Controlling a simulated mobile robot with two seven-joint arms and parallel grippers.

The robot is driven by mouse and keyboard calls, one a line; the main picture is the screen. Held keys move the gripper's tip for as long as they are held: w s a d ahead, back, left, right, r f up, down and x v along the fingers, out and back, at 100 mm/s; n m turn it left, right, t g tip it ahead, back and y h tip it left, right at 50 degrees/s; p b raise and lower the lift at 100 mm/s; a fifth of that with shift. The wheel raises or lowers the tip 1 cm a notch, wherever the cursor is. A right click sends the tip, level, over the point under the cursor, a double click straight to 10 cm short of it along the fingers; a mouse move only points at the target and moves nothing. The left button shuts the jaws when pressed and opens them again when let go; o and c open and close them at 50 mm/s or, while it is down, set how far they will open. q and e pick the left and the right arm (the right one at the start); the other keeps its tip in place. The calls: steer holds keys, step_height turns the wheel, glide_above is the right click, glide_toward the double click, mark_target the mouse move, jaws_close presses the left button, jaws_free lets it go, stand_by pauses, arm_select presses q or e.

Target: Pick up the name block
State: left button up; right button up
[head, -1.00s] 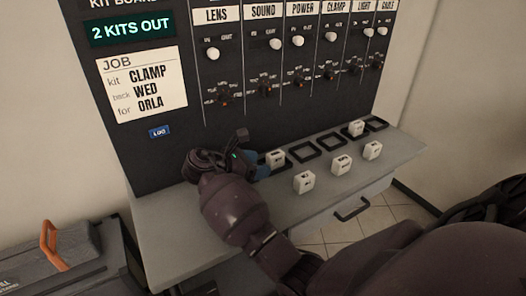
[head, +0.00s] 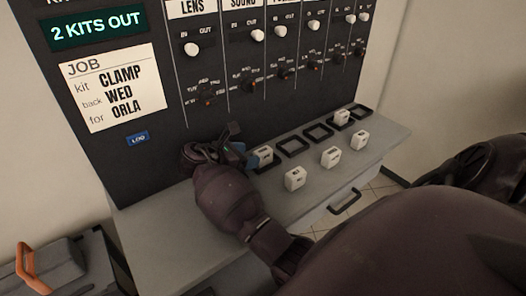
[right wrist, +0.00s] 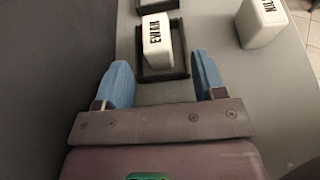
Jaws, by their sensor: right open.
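A white block lettered EWAN (right wrist: 158,42) sits in a black square frame on the grey shelf. In the head view this block (head: 264,154) is at the left end of the row of frames. My right gripper (head: 240,150) is beside it at the board's foot. In the right wrist view my right gripper (right wrist: 161,62) is open, its blue fingers on either side of the block's near end with gaps showing. Other white blocks stand on the shelf (head: 295,178), (head: 331,157), (head: 360,140); their lettering is too small to read. My left gripper is not in view.
Another white block (head: 341,118) sits in a frame further right. The dark board (head: 150,160) rises behind the shelf (head: 160,235). Its job card (head: 112,90) reads CLAMP, WED, ORLA.

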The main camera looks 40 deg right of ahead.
mark_target(257, 153)
steer(key=x, duration=0.4)
steer(key=shift+w+d+f, duration=0.1)
steer(key=shift+d+f, duration=0.05)
steer(key=shift+d, duration=0.25)
steer(key=c, duration=1)
